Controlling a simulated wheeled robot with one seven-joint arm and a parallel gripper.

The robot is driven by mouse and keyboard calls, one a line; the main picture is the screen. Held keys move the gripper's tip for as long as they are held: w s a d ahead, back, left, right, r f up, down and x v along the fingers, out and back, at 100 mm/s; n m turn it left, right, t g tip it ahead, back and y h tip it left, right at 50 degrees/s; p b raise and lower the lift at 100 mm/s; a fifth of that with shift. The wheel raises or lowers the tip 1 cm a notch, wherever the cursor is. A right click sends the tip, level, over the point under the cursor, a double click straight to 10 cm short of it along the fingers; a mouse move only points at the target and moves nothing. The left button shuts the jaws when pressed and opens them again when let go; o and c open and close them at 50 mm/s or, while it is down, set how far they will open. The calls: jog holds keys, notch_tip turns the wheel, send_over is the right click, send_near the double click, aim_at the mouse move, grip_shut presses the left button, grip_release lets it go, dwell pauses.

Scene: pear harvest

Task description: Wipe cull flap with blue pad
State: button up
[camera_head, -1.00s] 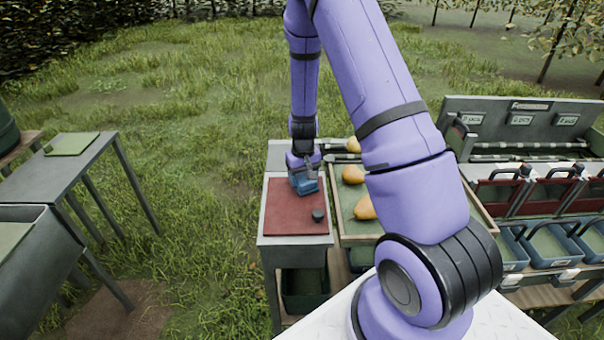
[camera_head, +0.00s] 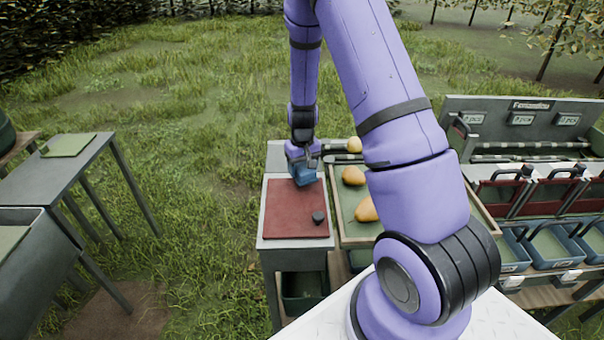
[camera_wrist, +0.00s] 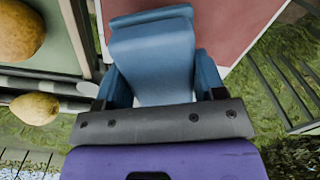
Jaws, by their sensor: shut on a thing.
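The cull flap is a dark red panel (camera_head: 296,212) with a small dark round knob (camera_head: 318,218) near its front right corner, set in a grey stand. My gripper (camera_head: 303,168) is over the flap's far edge, shut on the blue pad (camera_head: 304,178). In the wrist view the blue pad (camera_wrist: 152,55) sits between my two blue fingers, with the red flap (camera_wrist: 225,25) beyond it. I cannot tell whether the pad touches the flap.
A wooden-edged tray (camera_head: 362,237) with several yellow pears stands close on the flap's right. Blue bins (camera_head: 553,245) and a grey rack are farther right. A grey table (camera_head: 75,170) stands left across open grass. A dark bin (camera_head: 303,291) sits under the flap.

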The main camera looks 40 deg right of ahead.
jog(key=shift+r, duration=2.6)
jog(key=shift+a, duration=0.1)
jog(key=shift+f, duration=0.1)
